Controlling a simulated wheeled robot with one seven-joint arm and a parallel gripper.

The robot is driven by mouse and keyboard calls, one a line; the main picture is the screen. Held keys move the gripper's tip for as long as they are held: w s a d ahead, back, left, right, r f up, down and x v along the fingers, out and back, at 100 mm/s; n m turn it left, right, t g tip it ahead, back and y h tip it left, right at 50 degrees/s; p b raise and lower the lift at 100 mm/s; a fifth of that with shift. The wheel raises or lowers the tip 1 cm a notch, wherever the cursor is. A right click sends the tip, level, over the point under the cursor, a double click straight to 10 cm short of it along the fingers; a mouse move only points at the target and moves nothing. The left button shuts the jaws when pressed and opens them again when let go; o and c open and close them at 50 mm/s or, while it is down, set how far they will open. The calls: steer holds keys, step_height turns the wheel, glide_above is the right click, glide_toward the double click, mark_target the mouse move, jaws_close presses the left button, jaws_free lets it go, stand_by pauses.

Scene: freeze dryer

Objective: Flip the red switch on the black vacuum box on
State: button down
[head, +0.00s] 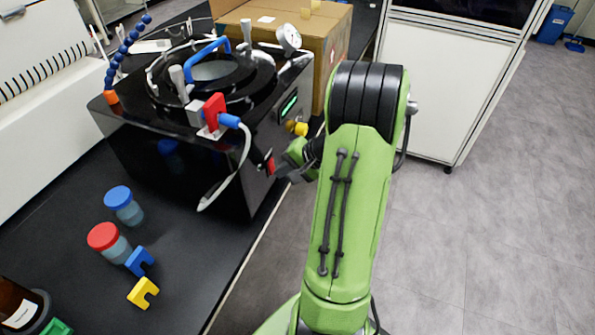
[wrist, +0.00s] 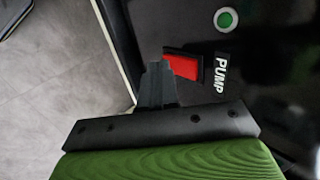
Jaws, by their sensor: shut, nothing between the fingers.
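The black vacuum box (head: 180,170) stands on the dark bench in the head view. Its red switch (head: 271,165) is on the right-hand face, low down. In the wrist view the red switch (wrist: 183,66) sits beside a white "PUMP" label (wrist: 220,74). My gripper (wrist: 157,68) is shut and empty. Its tips are right beside the switch's left edge in the wrist view; I cannot tell whether they touch it. In the head view my gripper (head: 281,172) is at the switch, partly hidden by my green arm.
A round green button (wrist: 226,19) is near the switch. A yellow knob (head: 299,128) and white hose (head: 240,160) are on the box. A cardboard box (head: 325,28) stands behind. Jars with blue (head: 118,196) and red (head: 102,236) lids stand in front on the bench.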

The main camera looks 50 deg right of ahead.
steer(key=shift+w, duration=0.15)
steer(key=shift+w+f, duration=0.1)
steer(key=shift+w, duration=0.05)
steer(key=shift+a, duration=0.1)
steer(key=shift+r+p, duration=0.8)
steer(key=shift+r, duration=0.1)
